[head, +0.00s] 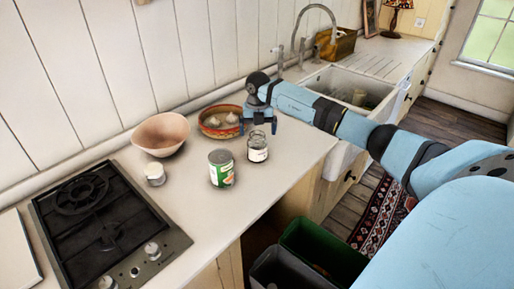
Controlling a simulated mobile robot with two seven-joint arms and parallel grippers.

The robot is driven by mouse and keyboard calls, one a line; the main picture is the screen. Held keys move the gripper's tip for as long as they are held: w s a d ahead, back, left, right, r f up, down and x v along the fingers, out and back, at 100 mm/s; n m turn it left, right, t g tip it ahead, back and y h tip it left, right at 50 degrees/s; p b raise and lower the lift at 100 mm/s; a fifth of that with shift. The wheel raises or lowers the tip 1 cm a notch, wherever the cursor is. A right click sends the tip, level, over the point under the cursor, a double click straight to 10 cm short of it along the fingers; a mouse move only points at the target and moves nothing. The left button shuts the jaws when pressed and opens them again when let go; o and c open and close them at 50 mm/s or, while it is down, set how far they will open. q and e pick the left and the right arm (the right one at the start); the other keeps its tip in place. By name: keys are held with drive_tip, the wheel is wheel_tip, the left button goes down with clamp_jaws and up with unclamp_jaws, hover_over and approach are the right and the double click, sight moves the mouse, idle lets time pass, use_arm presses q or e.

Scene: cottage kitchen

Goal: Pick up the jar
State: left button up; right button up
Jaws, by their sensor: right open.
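The jar (257,153) is small, of clear glass with a pale label, and stands upright on the counter. My right gripper (258,126) is open, with its fingers pointing down. In the picture it is just above and behind the jar's mouth, with one finger towards each side. I cannot tell whether the fingertips are level with the rim. Nothing shows between the fingers. My left gripper is not in view.
A green-labelled can (221,169) stands close left of the jar. A patterned basket with garlic (215,124), a pink bowl (160,134) and a small white pot (155,175) are further left. The gas hob (90,215) is at left, the sink (345,82) behind. Counter in front of the jar is clear.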

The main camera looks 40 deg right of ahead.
sight(257, 141)
drive_tip(key=shift+a+f, duration=0.1)
drive_tip(key=shift+f, duration=0.35)
wheel_tip(257, 141, down, 4)
drive_tip(key=shift+f+p, duration=0.2)
drive_tip(key=shift+p, duration=0.4)
drive_tip(key=c, duration=1.1)
drive_tip(key=shift+r, duration=0.2)
